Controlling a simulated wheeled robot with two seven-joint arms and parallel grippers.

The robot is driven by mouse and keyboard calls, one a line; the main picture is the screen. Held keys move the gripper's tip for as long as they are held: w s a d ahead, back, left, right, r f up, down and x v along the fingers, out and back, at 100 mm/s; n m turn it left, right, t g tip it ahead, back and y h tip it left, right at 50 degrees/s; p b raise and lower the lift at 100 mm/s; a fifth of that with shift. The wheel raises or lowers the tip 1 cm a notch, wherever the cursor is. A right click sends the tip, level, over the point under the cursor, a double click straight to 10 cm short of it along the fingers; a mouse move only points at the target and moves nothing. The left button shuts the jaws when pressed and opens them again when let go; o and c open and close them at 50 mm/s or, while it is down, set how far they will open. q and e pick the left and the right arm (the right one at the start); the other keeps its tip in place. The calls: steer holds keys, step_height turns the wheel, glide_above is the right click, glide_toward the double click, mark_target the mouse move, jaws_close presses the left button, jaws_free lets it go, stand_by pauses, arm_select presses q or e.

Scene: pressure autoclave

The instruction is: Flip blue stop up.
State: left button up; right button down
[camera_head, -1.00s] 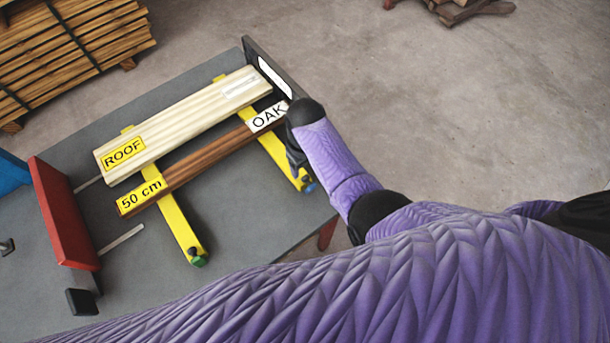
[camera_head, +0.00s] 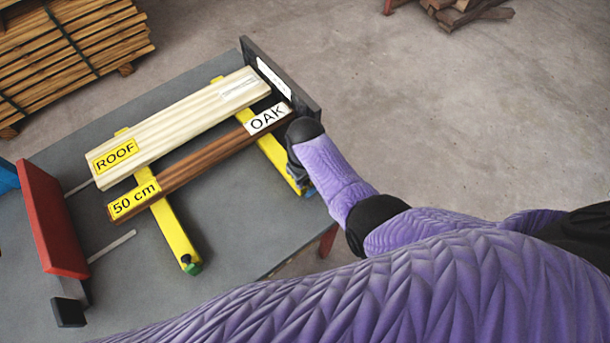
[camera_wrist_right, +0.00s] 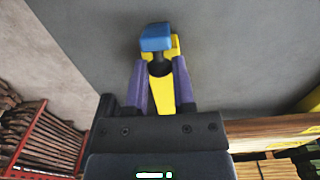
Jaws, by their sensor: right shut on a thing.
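The blue stop (camera_wrist_right: 156,38) shows in the right wrist view as a blue block at the end of a yellow bar (camera_wrist_right: 169,78). My right gripper (camera_wrist_right: 161,70) has its purple fingers on either side of the stop's dark stem and is shut on it. In the head view only a small bit of the blue stop (camera_head: 311,192) shows beside my right gripper (camera_head: 298,172), at the near end of the right yellow bar (camera_head: 271,149). The hand hides most of it, and I cannot tell how far it is tilted. My left gripper is not in view.
A pale ROOF board (camera_head: 188,122) and a brown OAK board (camera_head: 200,163) lie across the yellow bars. A black end plate (camera_head: 283,80) and a red plate (camera_head: 50,218) stand at either end. The other bar ends in a green stop (camera_head: 193,267).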

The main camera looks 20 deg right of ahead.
steer(key=g+b, duration=0.1)
steer(key=b, duration=0.1)
steer(key=w+f+g+b, duration=0.1)
steer(key=b, duration=0.1)
steer(key=h+b, duration=0.1)
steer(key=b, duration=0.1)
steer(key=shift+w+a+f+g, duration=0.2)
steer(key=shift+w+a+g, duration=0.1)
steer(key=shift+g, duration=0.1)
steer(key=shift+r, duration=0.3)
steer(key=shift+c, duration=2.4)
jaws_free()
steer(key=p+v, duration=0.3)
steer(key=v, duration=0.7)
steer(key=shift+w, duration=0.15)
